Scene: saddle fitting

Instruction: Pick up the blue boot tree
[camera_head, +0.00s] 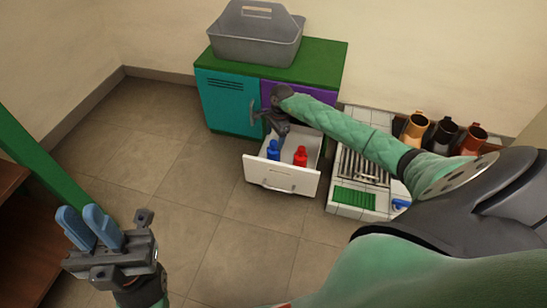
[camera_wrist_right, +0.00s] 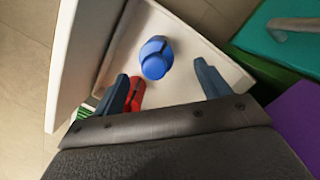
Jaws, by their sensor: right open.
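The blue boot tree (camera_head: 273,150) stands in the open white drawer (camera_head: 283,181), and it shows from above in the right wrist view (camera_wrist_right: 155,58). A red boot tree (camera_head: 300,156) stands to its right in the head view. In the right wrist view the red one (camera_wrist_right: 136,94) is partly hidden beside the left finger. My right gripper (camera_wrist_right: 163,83) is open and empty over the drawer, with the blue boot tree ahead of its fingertips. My left gripper (camera_head: 88,224) is at the lower left, far from the drawer, and its fingers look close together.
The cabinet has a green top (camera_head: 320,70) with a grey caddy (camera_head: 257,35) on it and a teal door (camera_head: 227,103). The tiled floor (camera_head: 200,200) in front is clear.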

